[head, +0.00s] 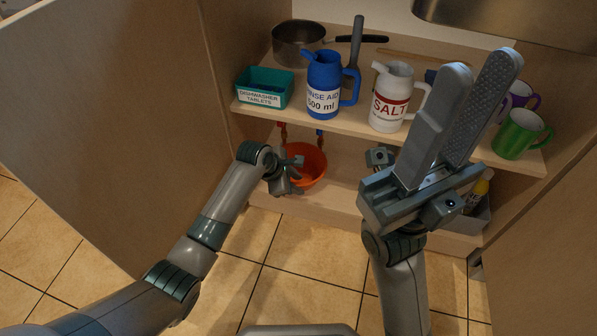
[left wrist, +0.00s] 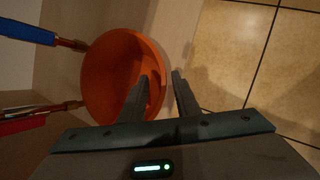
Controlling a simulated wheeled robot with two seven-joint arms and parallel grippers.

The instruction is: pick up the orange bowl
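The orange bowl (head: 314,163) stands on the lower shelf of the cabinet, partly hidden behind my left gripper (head: 291,168) in the head view. In the left wrist view the bowl (left wrist: 108,75) shows from above and looks empty. My left gripper (left wrist: 160,77) is open there, with one finger over the inside of the bowl and the other outside its rim. The near rim lies between the fingers; I cannot tell whether they touch it. My right gripper (head: 484,62) is raised in front of the upper shelf, fingers apart and empty.
The upper shelf holds a teal tablet box (head: 264,88), a blue rinse aid jug (head: 323,78), a white salt jug (head: 389,98), a pot (head: 298,42) and a green mug (head: 519,134). The tiled floor (head: 300,265) is clear.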

